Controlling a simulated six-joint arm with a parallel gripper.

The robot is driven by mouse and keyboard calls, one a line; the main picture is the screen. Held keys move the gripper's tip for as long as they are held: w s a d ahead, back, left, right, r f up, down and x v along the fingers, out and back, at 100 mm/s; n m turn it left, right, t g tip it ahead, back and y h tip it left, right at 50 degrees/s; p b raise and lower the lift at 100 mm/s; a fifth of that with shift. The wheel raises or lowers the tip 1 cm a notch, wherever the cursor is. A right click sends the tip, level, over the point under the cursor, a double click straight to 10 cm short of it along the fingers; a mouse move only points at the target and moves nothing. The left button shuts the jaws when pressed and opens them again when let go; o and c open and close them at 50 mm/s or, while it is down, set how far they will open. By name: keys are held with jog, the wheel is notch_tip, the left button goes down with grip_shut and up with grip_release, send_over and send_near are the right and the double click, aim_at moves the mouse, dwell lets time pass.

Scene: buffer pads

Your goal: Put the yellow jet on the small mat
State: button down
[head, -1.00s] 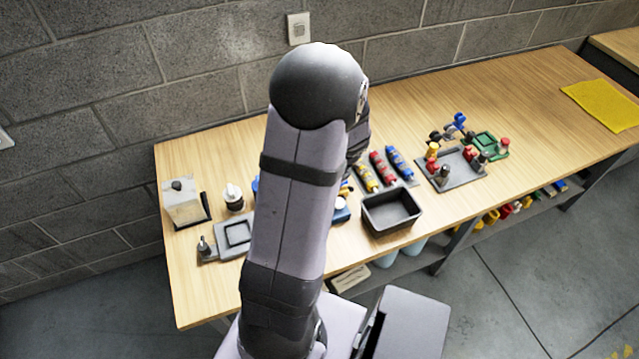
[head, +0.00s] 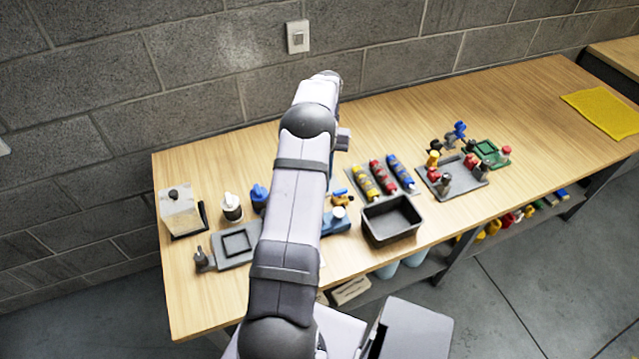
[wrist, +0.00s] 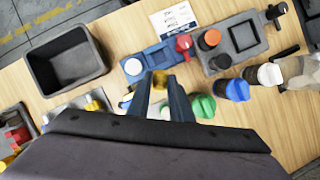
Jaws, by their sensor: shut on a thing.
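My gripper (wrist: 160,92) has its two fingers close together in the wrist view, shut on a small yellow piece (wrist: 160,78), which I take for the yellow jet; the fingers hide much of it. It is above the bench near the blue tray (wrist: 155,57); in the head view my own arm hides the fingers and the piece.
Beside the gripper stand green (wrist: 203,106), blue (wrist: 237,90) and white (wrist: 268,75) capped bottles. A black bin (head: 390,219) stands at the front edge. A grey rack (head: 462,184) holds several coloured pieces. Bare wood lies behind the bottles and to the far right.

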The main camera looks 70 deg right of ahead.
jog(key=d+n+h+b, duration=0.1)
jog(key=d+n+h, duration=0.3)
jog(key=n, duration=1.1)
jog(key=d+f+n+h+b, duration=0.1)
jog(key=d+n+h, duration=0.3)
jog(key=n, duration=1.1)
jog(key=shift+w+d+f+h, duration=0.15)
jog(key=shift+d+f+h, duration=0.2)
jog(key=shift+d, duration=0.45)
jog(key=shift+f+b, duration=0.15)
jog(key=shift+b, duration=0.25)
jog(key=shift+f+b, duration=2.3)
jog(key=shift+f, duration=0.3)
jog(key=shift+p, duration=0.45)
